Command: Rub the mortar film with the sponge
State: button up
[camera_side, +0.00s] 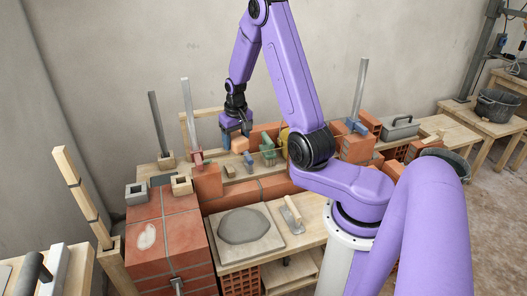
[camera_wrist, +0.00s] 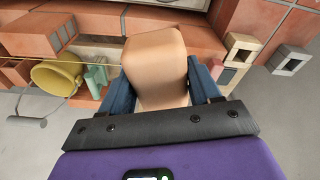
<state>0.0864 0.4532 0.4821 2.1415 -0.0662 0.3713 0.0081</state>
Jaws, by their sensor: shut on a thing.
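My gripper (camera_side: 235,131) is at the back of the bench in the side view, with its blue fingers pointing down. In the wrist view my gripper (camera_wrist: 157,88) is shut on a tan, block-shaped sponge (camera_wrist: 156,58). The sponge (camera_side: 240,144) shows as a small tan block at the fingertips in the side view. The mortar film (camera_side: 145,237) is a whitish patch on the top of the red brick block at the front left. The gripper and sponge are well behind and to the right of it. The film is not clear in the wrist view.
Small hollow blocks (camera_side: 181,184) stand behind the film, beside a clamp on an upright post (camera_side: 188,120). A board with grey mortar (camera_side: 243,226) and a trowel (camera_side: 291,214) lie to the right. A yellow bucket (camera_wrist: 58,76) shows in the wrist view. A taut line runs along the bricks.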

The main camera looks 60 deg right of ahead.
jog(key=w+a+r+n+y, duration=0.15)
jog(key=w+a+r, duration=0.3)
jog(key=a, duration=0.55)
jog(key=w+a+r+n, duration=0.3)
jog(key=a+r, duration=0.3)
jog(key=a, duration=0.3)
jog(key=w+a+f+n, duration=0.5)
jog(key=f, duration=0.5)
jog(key=w+a+f+n, duration=0.5)
jog(key=a+f, duration=0.1)
jog(key=f, duration=0.4)
jog(key=shift+y, duration=0.45)
jog(key=shift+s+d, duration=0.1)
notch_tip(320, 180, down, 7)
jog(key=s+a, duration=0.4)
jog(key=shift+a, duration=0.1)
jog(key=shift+s+a, duration=0.65)
jog(key=shift+s, duration=0.05)
